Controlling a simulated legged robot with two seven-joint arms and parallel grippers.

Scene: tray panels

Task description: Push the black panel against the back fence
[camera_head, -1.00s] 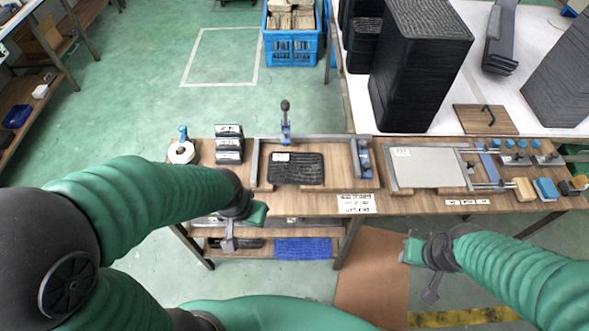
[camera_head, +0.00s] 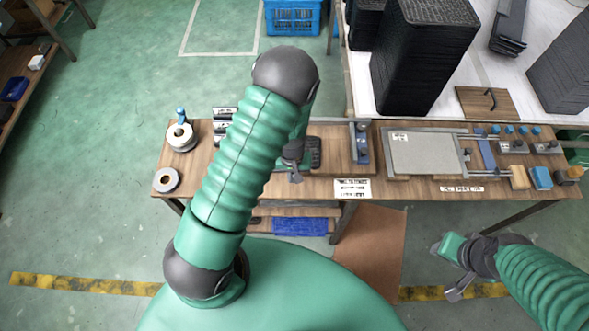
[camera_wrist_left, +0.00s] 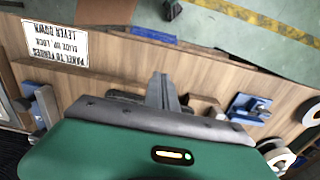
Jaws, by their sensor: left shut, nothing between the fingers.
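The black panel (camera_head: 315,152) lies on the wooden bench, mostly hidden behind my left arm in the head view. Only its right part shows, a little in front of the back fence (camera_head: 337,121), a thin metal rail. My left gripper (camera_head: 295,176) is shut and empty. It points down at the panel's near side; whether it touches cannot be told. In the left wrist view the left gripper's fingers (camera_wrist_left: 163,94) are together over the bench. My right gripper (camera_head: 457,290) hangs off the bench front at lower right; its jaws are too small to read.
A blue-and-metal clamp (camera_head: 361,146) stands right of the panel. A grey plate (camera_head: 424,153) in another fixture lies farther right. Tape rolls (camera_head: 181,138) sit at the left end. A tall black stack (camera_head: 420,60) stands on the white table behind.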

